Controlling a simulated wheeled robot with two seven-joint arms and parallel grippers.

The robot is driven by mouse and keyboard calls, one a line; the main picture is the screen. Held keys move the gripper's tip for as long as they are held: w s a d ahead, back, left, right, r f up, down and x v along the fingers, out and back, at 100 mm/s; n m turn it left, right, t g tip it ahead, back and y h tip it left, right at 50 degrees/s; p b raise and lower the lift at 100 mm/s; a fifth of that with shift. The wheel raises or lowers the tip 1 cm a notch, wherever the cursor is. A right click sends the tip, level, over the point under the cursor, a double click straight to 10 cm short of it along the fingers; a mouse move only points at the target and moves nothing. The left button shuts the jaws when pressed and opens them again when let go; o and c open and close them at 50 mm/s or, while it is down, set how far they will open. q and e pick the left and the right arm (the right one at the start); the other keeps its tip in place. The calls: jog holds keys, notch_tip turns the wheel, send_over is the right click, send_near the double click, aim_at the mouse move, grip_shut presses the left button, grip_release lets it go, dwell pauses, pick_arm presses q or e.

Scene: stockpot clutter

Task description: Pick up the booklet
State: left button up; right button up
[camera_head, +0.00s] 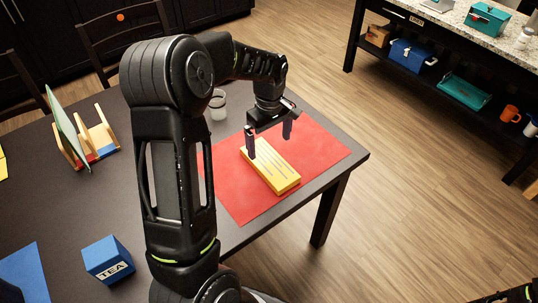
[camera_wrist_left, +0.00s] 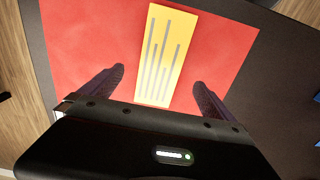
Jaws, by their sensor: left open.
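The booklet (camera_head: 272,167) is a thick yellow block with grey stripes on its top. It lies flat on a red mat (camera_head: 325,152) on the dark table. My left gripper (camera_head: 269,146) points down above the booklet's far part, open and empty. In the left wrist view the booklet (camera_wrist_left: 160,50) lies between the two spread fingers (camera_wrist_left: 158,79), with red mat showing on both sides. Its near end reaches close to the gripper body. I cannot tell the exact height of the fingertips over it.
A clear glass (camera_head: 217,104) stands behind the mat. A wooden rack (camera_head: 100,135) holding a green board stands at the left. A blue TEA box (camera_head: 108,259) sits at the front. The mat around the booklet is clear. A shelf unit (camera_head: 440,70) stands apart at the right.

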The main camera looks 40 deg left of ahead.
aim_at(270, 162)
pick_arm(q)
jog(key=shift+s+d+r, duration=0.15)
jog(key=shift+s, duration=0.05)
jog(key=shift+f, duration=1.4)
notch_tip(270, 162, down, 4)
jog(key=shift+f+p, duration=0.1)
jog(key=shift+p, duration=0.7)
jog(key=shift+w+f, duration=0.1)
jog(key=shift+f, duration=0.4)
jog(key=shift+c, duration=0.3)
jog(key=c, duration=1.5)
